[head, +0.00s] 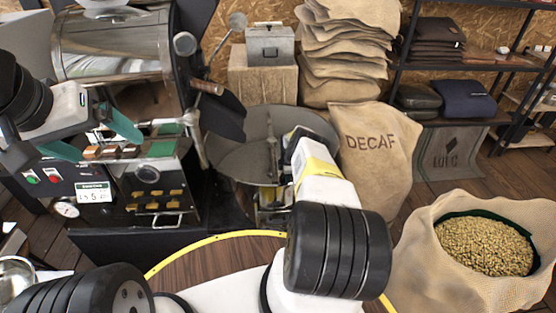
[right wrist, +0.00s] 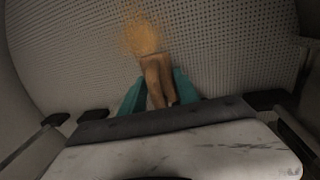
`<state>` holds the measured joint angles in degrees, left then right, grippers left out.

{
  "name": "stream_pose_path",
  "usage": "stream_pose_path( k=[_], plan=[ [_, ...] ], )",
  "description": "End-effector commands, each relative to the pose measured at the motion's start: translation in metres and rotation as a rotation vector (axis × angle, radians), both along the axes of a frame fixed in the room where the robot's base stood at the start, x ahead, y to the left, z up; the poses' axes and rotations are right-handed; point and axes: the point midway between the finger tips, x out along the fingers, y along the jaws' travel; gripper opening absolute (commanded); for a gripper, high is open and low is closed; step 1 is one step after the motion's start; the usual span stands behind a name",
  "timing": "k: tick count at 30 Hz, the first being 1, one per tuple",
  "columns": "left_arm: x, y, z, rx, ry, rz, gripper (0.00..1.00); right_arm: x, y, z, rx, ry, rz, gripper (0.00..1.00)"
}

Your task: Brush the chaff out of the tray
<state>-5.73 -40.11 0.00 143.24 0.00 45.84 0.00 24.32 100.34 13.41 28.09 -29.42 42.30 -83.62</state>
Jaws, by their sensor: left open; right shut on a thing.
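The round grey cooling tray (head: 235,150) stands at the middle of the head view, with a stirrer post (head: 272,145) in it. My right arm covers its right part and hides the right gripper there. In the right wrist view, my right gripper (right wrist: 160,98) is shut on a wooden brush (right wrist: 156,72), over the tray's perforated metal floor (right wrist: 70,60). A fuzzy tan patch (right wrist: 138,34) lies at the brush's far end; I cannot tell bristles from chaff. My left gripper (head: 93,138) is open and empty, in front of the roaster panel.
A wooden-handled lever (head: 207,87) sticks out near the tray. A DECAF sack (head: 375,150) stands right of the tray, and an open sack of beans (head: 485,245) at the right front.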

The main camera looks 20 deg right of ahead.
Motion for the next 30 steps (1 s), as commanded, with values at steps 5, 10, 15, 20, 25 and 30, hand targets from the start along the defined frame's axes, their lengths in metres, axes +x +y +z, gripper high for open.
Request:
stream_pose_path(
  k=[5,10,15,20,25,30],
  plan=[
    [0.0,0.0,0.0,0.0,0.0,0.0,0.92,0.001,0.004,0.0,-0.001,0.0,0.0,0.0],
    [0.0,0.0,0.0,0.0,0.0,0.0,0.92,0.005,0.017,-0.001,0.0,0.0,0.001,0.0],
    [0.0,0.0,0.0,0.0,0.0,0.0,0.92,0.009,0.032,-0.002,0.0,-0.001,0.001,0.0],
    [0.0,0.0,0.0,0.0,0.0,0.0,0.92,0.011,0.04,-0.003,0.0,-0.001,-0.001,0.0],
    [0.0,0.0,0.0,0.0,0.0,0.0,0.92,0.009,0.035,-0.003,0.0,-0.001,-0.003,0.0],
    [0.0,0.0,0.0,0.0,0.0,0.0,0.92,0.006,0.021,-0.005,0.0,-0.001,-0.004,0.0]
  ],
)
